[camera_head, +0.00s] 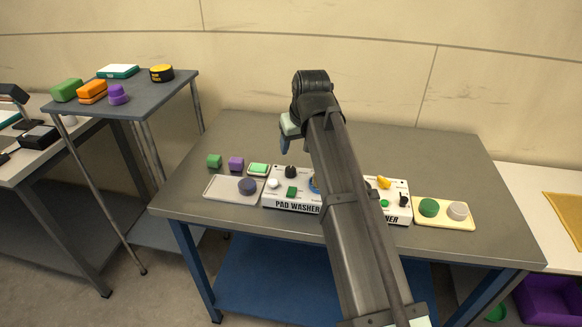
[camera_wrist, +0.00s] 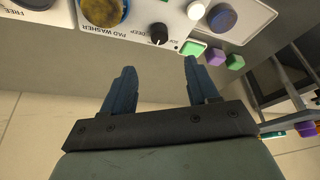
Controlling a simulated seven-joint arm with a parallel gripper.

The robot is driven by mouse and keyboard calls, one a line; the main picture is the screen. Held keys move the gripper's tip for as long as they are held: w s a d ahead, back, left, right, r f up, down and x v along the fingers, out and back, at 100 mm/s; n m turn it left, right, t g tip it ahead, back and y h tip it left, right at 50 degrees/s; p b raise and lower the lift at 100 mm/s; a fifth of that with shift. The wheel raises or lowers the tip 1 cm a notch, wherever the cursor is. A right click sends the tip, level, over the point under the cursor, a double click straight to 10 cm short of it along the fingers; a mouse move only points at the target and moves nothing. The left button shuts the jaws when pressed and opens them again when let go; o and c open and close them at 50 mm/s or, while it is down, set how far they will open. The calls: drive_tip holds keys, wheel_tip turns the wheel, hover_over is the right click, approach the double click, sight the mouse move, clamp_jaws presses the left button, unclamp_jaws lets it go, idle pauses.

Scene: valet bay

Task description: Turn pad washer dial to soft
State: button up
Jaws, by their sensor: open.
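The pad washer (camera_head: 290,206) is a white box with dark lettering on the grey table. Its black dial (camera_head: 291,171) stands near the back edge. In the wrist view the dial (camera_wrist: 159,34) is upside down to me, near the printed word "DEEP"; a second label beside it is too small to read. I cannot tell where the dial points. My gripper (camera_wrist: 161,82) is open and empty, with the dial beyond the gap between its two blue fingers, apart from them. In the head view my gripper (camera_head: 285,144) hangs above the table behind the dial.
A white knob (camera_head: 273,183) and green button (camera_head: 291,191) sit near the dial. A tray (camera_head: 215,190) with a dark round pad (camera_head: 247,186) lies left. A green cube (camera_head: 214,161), purple cube (camera_head: 236,163) and green pad (camera_head: 258,169) stand behind. My arm hides part of the boxes.

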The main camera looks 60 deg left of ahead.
sight(291, 169)
drive_tip(key=x, duration=1.2)
drive_tip(key=shift+f, duration=0.1)
drive_tip(key=c, duration=1)
drive_tip(key=shift+n, duration=0.3)
drive_tip(key=n+g, duration=0.1)
drive_tip(key=n, duration=0.1)
drive_tip(key=n+g, duration=0.1)
drive_tip(key=n, duration=0.2)
drive_tip(key=shift+w+n, duration=0.25)
drive_tip(key=shift+n, duration=0.05)
drive_tip(key=n+g, duration=0.1)
drive_tip(key=n, duration=0.1)
drive_tip(key=n+g+h, duration=0.1)
drive_tip(key=n, duration=0.2)
drive_tip(key=shift+w+n, duration=0.1)
drive_tip(key=shift+n, duration=0.2)
